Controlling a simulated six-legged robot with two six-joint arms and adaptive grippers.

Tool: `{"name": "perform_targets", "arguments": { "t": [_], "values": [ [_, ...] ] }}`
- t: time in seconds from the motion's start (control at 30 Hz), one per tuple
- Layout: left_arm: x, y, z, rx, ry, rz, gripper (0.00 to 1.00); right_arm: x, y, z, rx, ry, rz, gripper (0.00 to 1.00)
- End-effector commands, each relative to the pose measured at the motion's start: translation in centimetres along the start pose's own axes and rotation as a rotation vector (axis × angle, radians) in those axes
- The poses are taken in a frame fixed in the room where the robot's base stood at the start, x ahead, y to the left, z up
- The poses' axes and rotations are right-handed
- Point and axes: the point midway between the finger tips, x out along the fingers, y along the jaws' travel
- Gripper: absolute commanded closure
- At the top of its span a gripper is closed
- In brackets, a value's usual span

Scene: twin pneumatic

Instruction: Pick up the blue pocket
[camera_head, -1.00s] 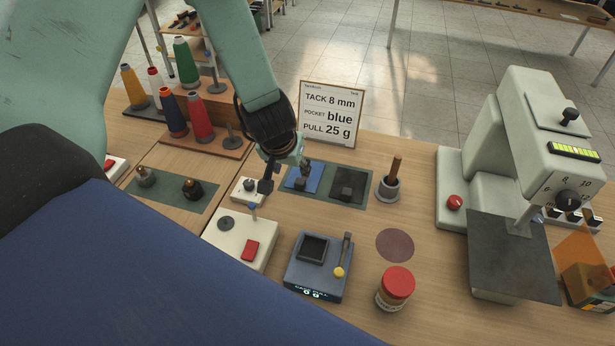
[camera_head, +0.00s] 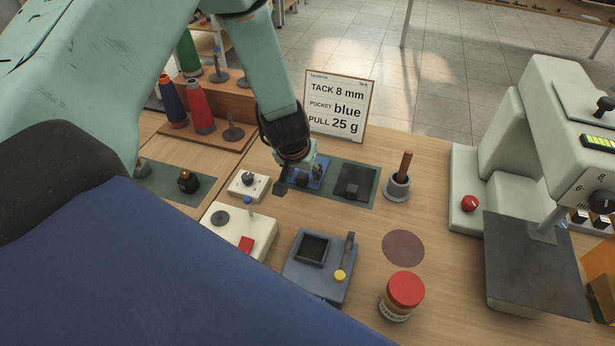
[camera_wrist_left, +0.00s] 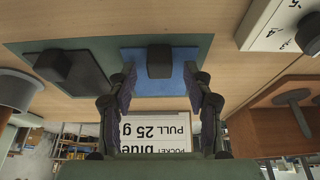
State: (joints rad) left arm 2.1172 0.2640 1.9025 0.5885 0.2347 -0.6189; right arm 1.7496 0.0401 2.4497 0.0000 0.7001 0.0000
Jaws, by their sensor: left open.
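The blue pocket (camera_head: 322,169) is a flat blue square with a dark grip block on top. It lies on the left part of a dark green mat (camera_head: 371,199), beside a black pocket (camera_head: 350,183). My left gripper (camera_head: 293,184) is open and empty, and it partly hides the blue pocket in the head view. In the left wrist view the blue pocket (camera_wrist_left: 180,82) and its grip block (camera_wrist_left: 159,62) show between my open left fingers (camera_wrist_left: 159,76), which look apart from the block. My right gripper is not in view.
A sign (camera_head: 338,104) reads tack 8 mm, pocket blue, pull 25 g. A grey cup with a wooden handle (camera_head: 398,187), a blue-grey device (camera_head: 320,265), a red-lidded jar (camera_head: 403,295) and a pale machine (camera_head: 530,150) stand around. Thread spools (camera_head: 200,107) are at the back left.

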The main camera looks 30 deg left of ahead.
Motion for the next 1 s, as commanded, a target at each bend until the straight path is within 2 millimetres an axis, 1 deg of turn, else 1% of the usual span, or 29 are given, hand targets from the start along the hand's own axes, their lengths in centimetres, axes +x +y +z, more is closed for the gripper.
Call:
{"name": "perform_targets", "arguments": {
  "t": [0.07,0.27,0.87,1.0],
  "values": [
    [0.31,0.04,-0.13,0.0,0.001,0.0,0.49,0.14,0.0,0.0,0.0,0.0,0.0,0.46],
    [0.27,0.11,-0.27,0.001,0.001,0.001,0.49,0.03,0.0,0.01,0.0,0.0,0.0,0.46],
    [0.28,0.09,-0.29,0.001,0.001,0.0,1.0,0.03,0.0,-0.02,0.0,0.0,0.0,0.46],
    [0.27,0.09,-0.31,0.001,0.001,0.0,1.0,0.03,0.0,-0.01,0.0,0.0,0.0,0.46]
  ]
}}
